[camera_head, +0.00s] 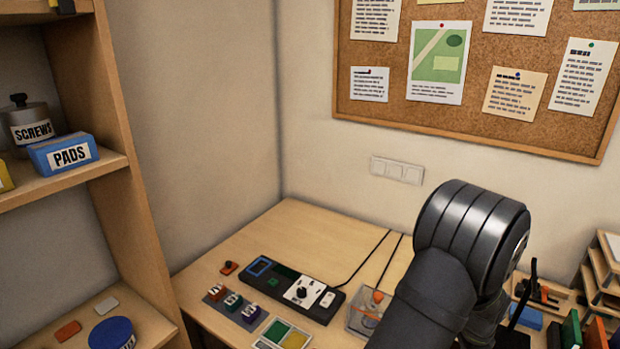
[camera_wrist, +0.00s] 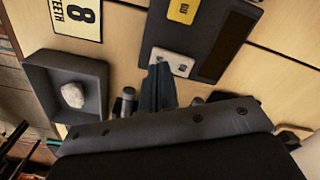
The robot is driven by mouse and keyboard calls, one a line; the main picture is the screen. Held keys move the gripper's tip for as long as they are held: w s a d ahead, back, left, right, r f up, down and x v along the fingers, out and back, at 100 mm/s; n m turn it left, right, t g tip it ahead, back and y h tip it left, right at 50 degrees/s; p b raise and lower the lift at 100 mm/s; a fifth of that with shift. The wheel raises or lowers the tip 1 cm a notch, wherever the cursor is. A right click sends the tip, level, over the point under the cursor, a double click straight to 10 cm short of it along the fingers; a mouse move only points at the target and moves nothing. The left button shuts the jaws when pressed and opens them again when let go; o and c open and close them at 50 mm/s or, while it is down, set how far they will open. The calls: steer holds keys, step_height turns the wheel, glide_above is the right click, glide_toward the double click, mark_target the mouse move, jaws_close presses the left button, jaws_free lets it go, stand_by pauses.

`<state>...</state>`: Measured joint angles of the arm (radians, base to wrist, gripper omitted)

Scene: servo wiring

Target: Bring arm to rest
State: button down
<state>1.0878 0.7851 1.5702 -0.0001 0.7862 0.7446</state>
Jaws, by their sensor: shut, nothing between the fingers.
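My gripper (camera_wrist: 158,78) shows in the wrist view with its two dark fingers together and nothing between them. It is over a wooden surface, close to a dark panel (camera_wrist: 215,25) that carries a yellow tile and a white tile. In the head view my dark arm fills the lower right and its gripper is hidden or out of frame. A long black control unit (camera_head: 290,287) with a small screen and a black knob on a white plate lies on the table (camera_head: 315,235). Several small coloured blocks (camera_head: 233,301) sit in a row before it.
A shelf (camera_head: 125,130) stands at the left and wooden racks (camera_head: 600,270) at the right. The table's back left is clear.

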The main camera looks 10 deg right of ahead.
step_height(320, 180, up, 15)
steer(key=w+d+m+g+y, duration=0.1)
steer(key=w+d+m, duration=0.1)
steer(key=m, duration=0.3)
steer(key=shift+w+d+m, duration=0.4)
steer(key=shift+d, duration=0.05)
